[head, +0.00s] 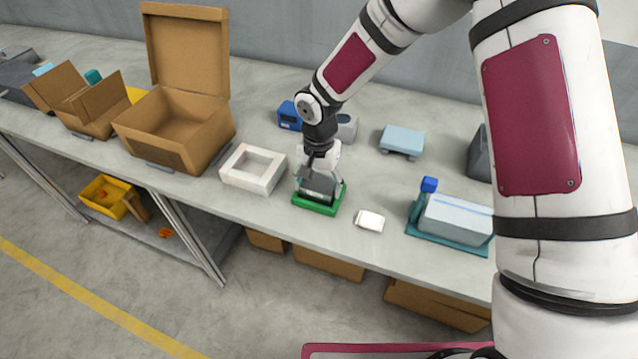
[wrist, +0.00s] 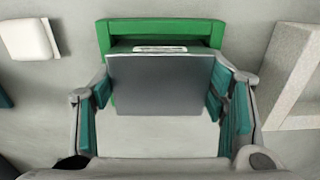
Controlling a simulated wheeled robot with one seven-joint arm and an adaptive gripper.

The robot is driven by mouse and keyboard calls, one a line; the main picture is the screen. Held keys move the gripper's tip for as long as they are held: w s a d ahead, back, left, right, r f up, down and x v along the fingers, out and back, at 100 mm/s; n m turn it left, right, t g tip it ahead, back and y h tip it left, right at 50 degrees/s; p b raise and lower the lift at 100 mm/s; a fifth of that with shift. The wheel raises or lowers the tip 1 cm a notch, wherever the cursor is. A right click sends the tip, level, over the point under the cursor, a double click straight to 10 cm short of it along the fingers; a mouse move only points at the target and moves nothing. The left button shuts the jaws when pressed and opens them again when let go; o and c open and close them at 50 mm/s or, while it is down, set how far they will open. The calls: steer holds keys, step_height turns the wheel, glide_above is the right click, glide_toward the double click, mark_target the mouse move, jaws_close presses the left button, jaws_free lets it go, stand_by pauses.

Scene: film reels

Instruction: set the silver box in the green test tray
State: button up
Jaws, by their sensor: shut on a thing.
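The silver box (head: 317,184) is a grey block with a pale label strip on one side. My gripper (head: 320,174) is shut on it from above. In the wrist view, the box (wrist: 160,84) sits between the two teal-padded fingers of my gripper (wrist: 160,92). The green test tray (head: 318,208) is on the bench right under the box. The tray's green rim also shows in the wrist view (wrist: 160,27), beyond the box. The box is within the tray's outline; whether it rests on the tray floor is hidden.
A white open frame (head: 232,178) stands left of the tray, and a small white block (head: 369,221) lies to the right. A teal-based grey device (head: 455,220) is farther right. A blue box (head: 289,115) is behind. An open cardboard box (head: 178,128) is at left.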

mark_target(319, 183)
steer(key=shift+f, duration=0.15)
steer(key=o, duration=1.2)
step_height(319, 183, up, 12)
steer(key=s+d+r+n+t+h, duration=0.1)
steer(key=s+d+r, duration=0.3)
steer(key=d+r, duration=0.25)
steer(key=s+d+r+n+t, duration=0.1)
steer(key=s+d+r, duration=0.3)
steer(key=d+r, duration=0.3)
steer(key=s+d+r+t, duration=0.1)
steer(key=s+d+r, duration=0.1)
steer(key=s, duration=0.3)
steer(key=s+d+r+n+t, duration=0.1)
steer(key=s+d+r, duration=0.1)
steer(key=s, duration=0.3)
steer(key=s+d+r+n+t+y, duration=0.1)
steer(key=s+d+r, duration=0.1)
steer(key=s, duration=0.4)
steer(key=shift+d+r+b, duration=0.25)
steer(key=shift+d+b, duration=0.1)
